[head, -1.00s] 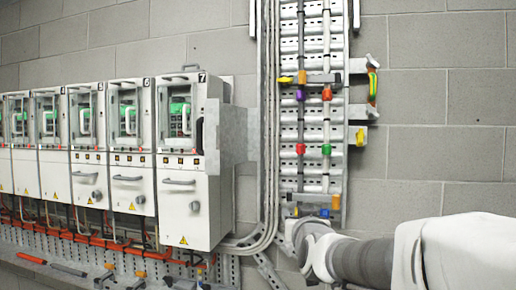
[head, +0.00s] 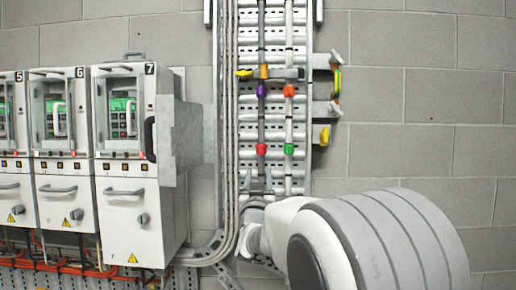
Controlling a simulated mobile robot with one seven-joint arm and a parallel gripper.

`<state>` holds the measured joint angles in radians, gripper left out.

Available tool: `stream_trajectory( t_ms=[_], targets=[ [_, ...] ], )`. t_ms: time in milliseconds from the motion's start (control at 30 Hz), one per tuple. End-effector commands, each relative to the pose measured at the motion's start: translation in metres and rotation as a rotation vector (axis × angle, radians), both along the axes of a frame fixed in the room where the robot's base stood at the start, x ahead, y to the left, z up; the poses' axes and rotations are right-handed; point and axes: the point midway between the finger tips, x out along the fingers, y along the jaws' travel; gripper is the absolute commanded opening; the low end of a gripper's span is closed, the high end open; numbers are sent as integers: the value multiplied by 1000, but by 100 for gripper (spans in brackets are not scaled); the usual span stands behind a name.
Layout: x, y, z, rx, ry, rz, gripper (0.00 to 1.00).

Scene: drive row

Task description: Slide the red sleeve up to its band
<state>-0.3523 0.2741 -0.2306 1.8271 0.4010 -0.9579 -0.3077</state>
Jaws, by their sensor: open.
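The red sleeve (head: 262,150) is on the left of two thin vertical rods on the slotted metal panel. A purple piece (head: 262,89) is higher on the same rod, with bare rod between them. I cannot tell for sure which mark is the sleeve's band. My gripper (head: 257,181) is just below the red sleeve, its fingers pointing up and spread. It holds nothing that I can see. My arm hides the lower part of the panel.
A green piece (head: 289,150) is close right of the red sleeve, with an orange-red piece (head: 289,90) above it. A yellow-handled bracket (head: 244,73) crosses the rods higher up. Grey cables run down on the left, beside cabinet 7 (head: 130,155).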

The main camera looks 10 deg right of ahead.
Motion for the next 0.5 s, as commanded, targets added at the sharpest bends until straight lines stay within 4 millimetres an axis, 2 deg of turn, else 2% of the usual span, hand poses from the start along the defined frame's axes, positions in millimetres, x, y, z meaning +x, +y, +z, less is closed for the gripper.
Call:
stream_trajectory(
  t_ms=[100,500],
  targets=[
    [21,-5,11,-2,0,-3,50],
    [84,-17,38,-3,2,-1,50]
  ],
)
